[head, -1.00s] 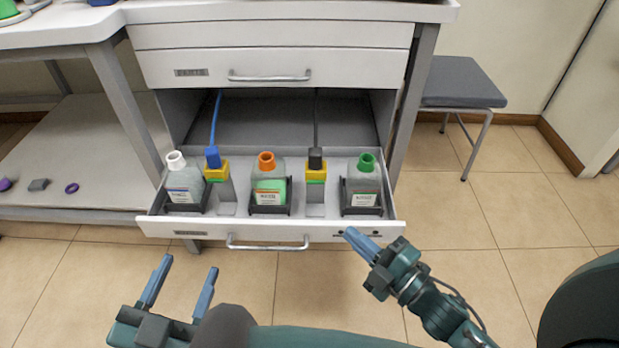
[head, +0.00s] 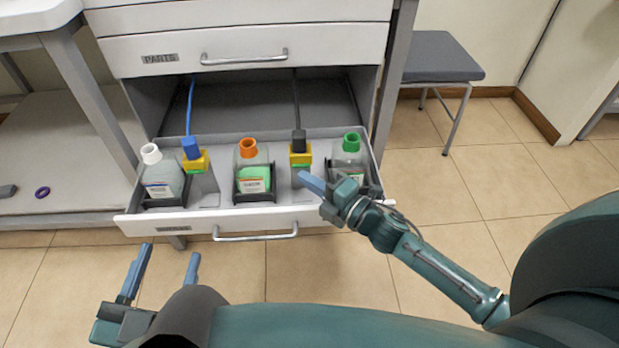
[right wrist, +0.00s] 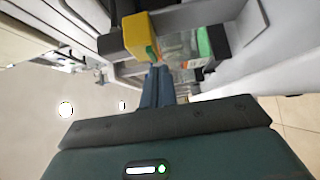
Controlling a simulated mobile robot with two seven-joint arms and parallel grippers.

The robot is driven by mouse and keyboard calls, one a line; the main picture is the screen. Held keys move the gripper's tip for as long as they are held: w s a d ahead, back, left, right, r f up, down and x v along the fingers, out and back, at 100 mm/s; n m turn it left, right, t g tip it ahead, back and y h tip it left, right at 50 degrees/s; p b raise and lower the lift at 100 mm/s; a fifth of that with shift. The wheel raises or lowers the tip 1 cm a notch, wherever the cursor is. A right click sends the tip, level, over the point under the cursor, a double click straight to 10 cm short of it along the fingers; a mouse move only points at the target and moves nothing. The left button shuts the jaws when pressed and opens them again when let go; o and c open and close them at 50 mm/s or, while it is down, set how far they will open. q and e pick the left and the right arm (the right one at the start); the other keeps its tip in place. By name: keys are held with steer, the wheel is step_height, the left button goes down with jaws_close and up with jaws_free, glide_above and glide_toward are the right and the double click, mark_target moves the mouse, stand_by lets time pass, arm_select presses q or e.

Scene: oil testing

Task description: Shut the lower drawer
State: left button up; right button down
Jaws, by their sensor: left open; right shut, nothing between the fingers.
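The lower drawer (head: 197,224) is pulled well out of the white cabinet in the head view. Its bar handle (head: 256,237) is on the front panel. Inside stand a white-capped bottle (head: 163,178), an orange-capped bottle (head: 252,172), a green-capped bottle (head: 347,152) and two yellow-collared holders with blue and black tops. My right gripper (head: 306,180) is shut and empty, at the drawer's front right; contact with the panel cannot be told. Its closed fingers also show in the right wrist view (right wrist: 157,84). My left gripper (head: 169,256) is open and empty, in front of the drawer's left part.
The upper drawer (head: 330,42) above is shut. A grey stool (head: 432,56) stands to the right. A table with a lower shelf (head: 70,140) is at the left, with a purple ring (head: 42,191) on it. Tiled floor at the right is free.

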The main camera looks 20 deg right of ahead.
arm_select(q)
steer(key=shift+r, duration=0.15)
arm_select(e)
steer(key=shift+w+d, duration=0.15)
steer(key=shift+w, duration=0.6)
steer(key=shift+w, duration=0.15)
